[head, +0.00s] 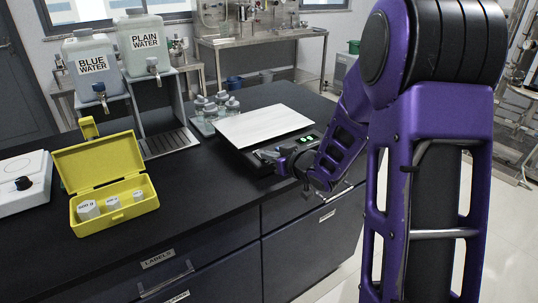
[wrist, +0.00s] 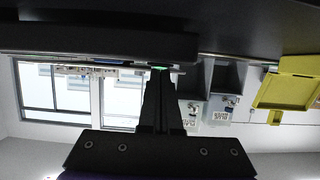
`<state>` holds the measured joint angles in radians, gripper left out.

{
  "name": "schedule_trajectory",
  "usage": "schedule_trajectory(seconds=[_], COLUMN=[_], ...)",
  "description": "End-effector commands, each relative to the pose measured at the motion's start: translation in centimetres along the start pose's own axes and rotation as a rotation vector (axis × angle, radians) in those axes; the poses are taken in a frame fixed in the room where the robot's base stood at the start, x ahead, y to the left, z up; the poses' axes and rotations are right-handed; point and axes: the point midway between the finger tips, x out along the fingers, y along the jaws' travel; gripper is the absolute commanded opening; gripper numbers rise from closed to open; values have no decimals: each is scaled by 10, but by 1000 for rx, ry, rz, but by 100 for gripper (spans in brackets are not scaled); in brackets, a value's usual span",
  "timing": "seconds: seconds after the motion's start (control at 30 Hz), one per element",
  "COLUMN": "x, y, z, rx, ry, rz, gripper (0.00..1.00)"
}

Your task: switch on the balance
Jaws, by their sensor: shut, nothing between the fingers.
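The balance (head: 262,126) stands on the dark counter, with a wide pale pan on a black body. Green lit marks show on its front display (head: 309,139), right beside my arm. My gripper (head: 262,154) is at the balance's front edge, shut and empty. In the wrist view, which is upside down, my closed fingers (wrist: 158,74) reach the dark edge of the balance (wrist: 85,40). A small green glow shows at the fingertips there. Whether the fingertips touch the balance, and the button itself, cannot be made out.
An open yellow weight box (head: 110,185) with white weights sits left on the counter. A white device with a knob (head: 24,184) is further left. Water containers (head: 142,42) stand behind, and several small bottles (head: 213,108) are behind the pan.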

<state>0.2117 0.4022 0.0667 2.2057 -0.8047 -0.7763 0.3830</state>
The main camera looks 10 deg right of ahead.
Motion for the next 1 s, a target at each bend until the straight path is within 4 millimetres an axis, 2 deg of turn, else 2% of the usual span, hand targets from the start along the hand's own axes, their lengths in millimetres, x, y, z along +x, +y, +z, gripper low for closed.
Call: schedule_trajectory(seconds=[0.23, 0.6, 1.0], x=[-1, -6, -6], y=[0, 0, 0], z=[1, -14, -16], rx=[1, 0, -1], ry=[-9, -7, -6], rz=[1, 1, 1], gripper=[0, 0, 0])
